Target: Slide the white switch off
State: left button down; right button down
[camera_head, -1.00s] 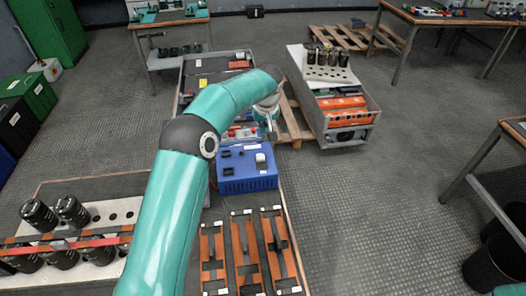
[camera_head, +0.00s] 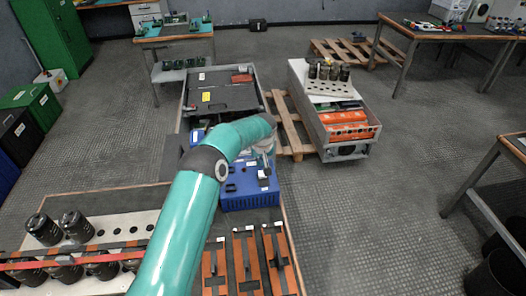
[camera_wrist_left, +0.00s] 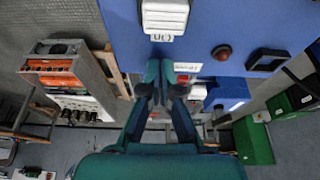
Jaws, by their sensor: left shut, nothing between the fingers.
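The white switch (camera_wrist_left: 165,17) shows at the top of the left wrist view, on the face of the blue box (camera_wrist_left: 225,25). A small label sits just below it. My right gripper is not in view.
A red round button (camera_wrist_left: 221,52) and a black handle-like part (camera_wrist_left: 267,60) are on the same blue face. Orange-brown strips (camera_head: 246,262) and black cylinders (camera_head: 73,225) lie in front.

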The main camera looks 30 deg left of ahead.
aim_at(262, 174)
pick_arm(q)
jog(key=shift+s+d+r+p, duration=0.2)
jog(key=shift+s+d, duration=0.2)
jog(key=shift+s, duration=0.1)
jog(key=shift+s+d+r+p, duration=0.15)
jog(key=shift+s+d, duration=0.25)
jog(key=shift+s, duration=0.05)
jog(key=shift+s+d+f, duration=0.1)
jog(key=shift+s+d, duration=0.2)
jog(key=shift+s, duration=0.15)
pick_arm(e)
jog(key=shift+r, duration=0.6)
